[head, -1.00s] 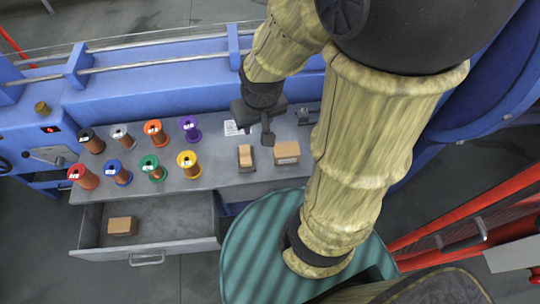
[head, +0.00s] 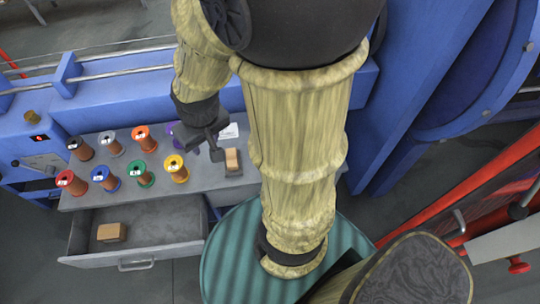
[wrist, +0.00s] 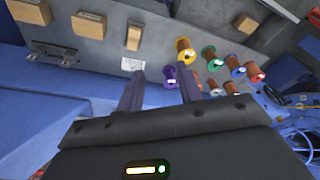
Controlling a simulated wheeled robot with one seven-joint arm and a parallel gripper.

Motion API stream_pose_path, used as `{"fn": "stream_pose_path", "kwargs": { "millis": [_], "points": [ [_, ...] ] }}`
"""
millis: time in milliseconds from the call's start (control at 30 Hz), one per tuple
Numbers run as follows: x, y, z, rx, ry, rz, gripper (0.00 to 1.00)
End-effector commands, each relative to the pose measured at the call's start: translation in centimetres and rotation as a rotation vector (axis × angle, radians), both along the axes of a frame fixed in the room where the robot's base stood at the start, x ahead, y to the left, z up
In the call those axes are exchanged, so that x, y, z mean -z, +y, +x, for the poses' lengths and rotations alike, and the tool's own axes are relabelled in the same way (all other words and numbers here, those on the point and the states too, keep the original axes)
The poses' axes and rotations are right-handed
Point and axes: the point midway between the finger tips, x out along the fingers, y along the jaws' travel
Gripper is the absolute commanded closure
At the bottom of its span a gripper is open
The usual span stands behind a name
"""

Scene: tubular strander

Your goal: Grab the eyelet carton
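Several plain brown cartons are in view, and I cannot tell which is the eyelet carton. One carton (head: 111,232) lies in the open drawer, and it seems to show in the wrist view (wrist: 245,23). My gripper (head: 215,147) is over the bench by the purple spool, apart from the cartons. Its fingers (wrist: 162,78) are spread and empty.
Several coloured wire spools (head: 142,175) stand in two rows left of my gripper. The open drawer (head: 160,257) juts out below the bench (head: 205,178). A white label sheet (head: 229,131) lies behind the small carton. Blue machine frame (head: 420,90) rises at the right.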

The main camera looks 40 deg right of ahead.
Motion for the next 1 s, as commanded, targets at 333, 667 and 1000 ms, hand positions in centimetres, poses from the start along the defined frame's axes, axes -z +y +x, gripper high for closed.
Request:
{"fn": "stream_pose_path", "kwargs": {
  "millis": [333,667,1000],
  "points": [
    [3.2,-0.2,0.8,-0.107,0.138,-0.052,0.20],
    [12.0,-2.9,3.0,-0.435,0.580,-0.257,0.20],
    [20.5,-7.0,6.6,-0.722,1.034,-0.531,0.20]
  ]
}}
